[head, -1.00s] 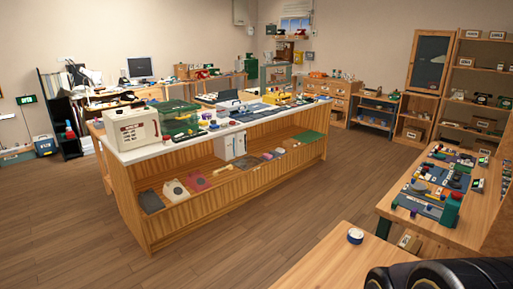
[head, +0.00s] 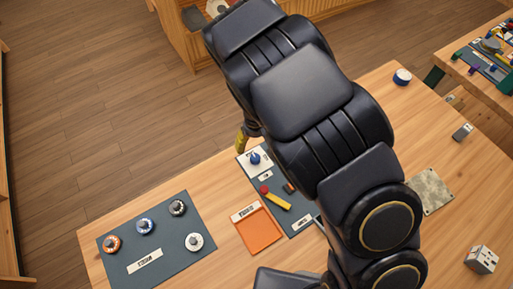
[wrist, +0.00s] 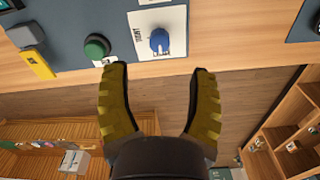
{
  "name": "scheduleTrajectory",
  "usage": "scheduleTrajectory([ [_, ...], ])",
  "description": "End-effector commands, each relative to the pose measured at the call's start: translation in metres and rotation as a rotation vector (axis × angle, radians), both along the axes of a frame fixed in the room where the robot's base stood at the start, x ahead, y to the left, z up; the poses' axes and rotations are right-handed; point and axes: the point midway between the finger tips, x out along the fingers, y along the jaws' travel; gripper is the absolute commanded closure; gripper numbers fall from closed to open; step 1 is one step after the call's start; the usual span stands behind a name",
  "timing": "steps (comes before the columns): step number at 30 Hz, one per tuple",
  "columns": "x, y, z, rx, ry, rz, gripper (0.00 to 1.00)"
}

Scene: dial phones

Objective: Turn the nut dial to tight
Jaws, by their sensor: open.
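The nut dial looks to be the blue knob (wrist: 159,40) on a white plate (wrist: 176,18), with dark lettering that seems to read TIGHT beside it. In the head view the blue knob (head: 255,158) sits on its white plate at the far edge of a dark mat (head: 299,222). My gripper (wrist: 158,72) is open and empty. Its yellow fingers are spread below the knob in the wrist view, apart from it. In the head view one yellow finger (head: 241,142) shows just beyond the table edge, left of the knob; my arm hides the rest.
A green button (wrist: 96,46) and a yellow lever (wrist: 38,62) are near the knob. An orange tray (head: 258,231) lies beside the mat. Another mat (head: 177,262) at left holds several small dials. A grey box (head: 481,259) stands at right.

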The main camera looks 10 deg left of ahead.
Motion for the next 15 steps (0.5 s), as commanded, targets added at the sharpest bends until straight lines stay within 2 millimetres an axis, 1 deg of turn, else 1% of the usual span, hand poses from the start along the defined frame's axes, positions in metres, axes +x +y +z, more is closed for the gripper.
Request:
scheduleTrajectory([
  [5, 0.0, 0.0, -0.012, -0.001, 0.0, 0.003, 0.42],
  [11, -0.001, 0.0, -0.04, -0.002, 0.005, 0.002, 0.42],
  [15, -0.001, 0.0, -0.062, -0.002, 0.003, 0.001, 0.42],
])
